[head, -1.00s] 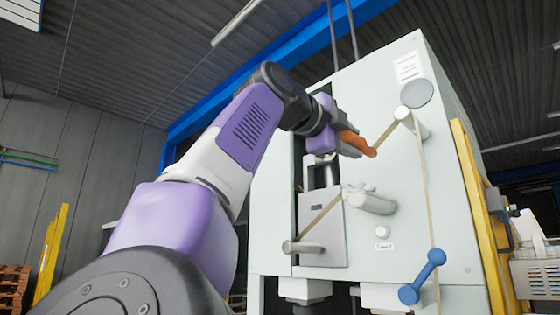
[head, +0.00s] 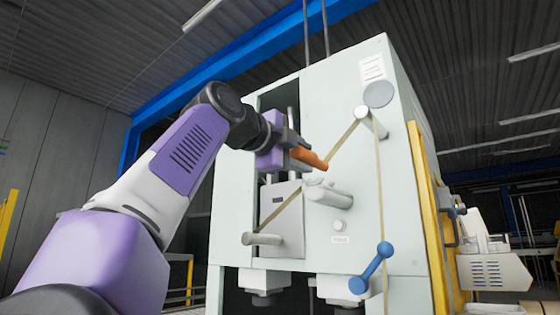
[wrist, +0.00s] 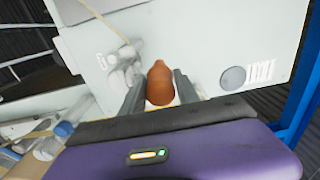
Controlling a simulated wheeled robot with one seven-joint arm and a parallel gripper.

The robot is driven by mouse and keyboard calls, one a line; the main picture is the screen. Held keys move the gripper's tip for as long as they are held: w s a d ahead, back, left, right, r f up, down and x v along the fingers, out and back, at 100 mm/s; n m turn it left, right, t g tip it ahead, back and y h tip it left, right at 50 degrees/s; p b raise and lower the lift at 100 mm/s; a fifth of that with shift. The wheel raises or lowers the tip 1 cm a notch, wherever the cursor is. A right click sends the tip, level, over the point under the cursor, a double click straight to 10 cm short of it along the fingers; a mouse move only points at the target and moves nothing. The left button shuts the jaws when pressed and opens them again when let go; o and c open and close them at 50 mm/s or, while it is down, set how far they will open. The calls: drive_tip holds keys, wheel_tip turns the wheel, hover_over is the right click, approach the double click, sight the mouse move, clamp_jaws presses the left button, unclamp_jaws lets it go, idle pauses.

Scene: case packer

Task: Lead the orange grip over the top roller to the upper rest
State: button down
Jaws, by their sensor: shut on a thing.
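The orange grip (head: 309,157) is held by my gripper (head: 298,147) in front of the machine's upper face. Its free end points right and slightly down. In the wrist view the grip (wrist: 160,84) sits between the two fingers of my gripper (wrist: 161,92). The top roller (head: 362,113) juts from the upper right of the face, up and right of the grip and apart from it. A tan band (head: 343,136) runs from near the grip up to this roller, then down the right side. I cannot tell which part is the upper rest.
A grey disc (head: 378,94) is beside the top roller. A thick middle roller (head: 329,194) sticks out below the grip, and a lower roller (head: 263,239) is at left. A blue double-ended lever (head: 372,268) is at lower right. A yellow post (head: 425,210) borders the machine.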

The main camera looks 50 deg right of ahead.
drive_tip(key=shift+f, duration=0.25)
idle(0.4)
drive_tip(key=shift+f+b, duration=1.15)
drive_tip(key=shift+f, duration=0.05)
unclamp_jaws()
idle(0.5)
drive_tip(key=shift+a, duration=0.1)
drive_tip(key=s+a+p, duration=0.1)
drive_tip(key=a, duration=0.8)
drive_tip(key=shift+a, duration=0.4)
idle(0.7)
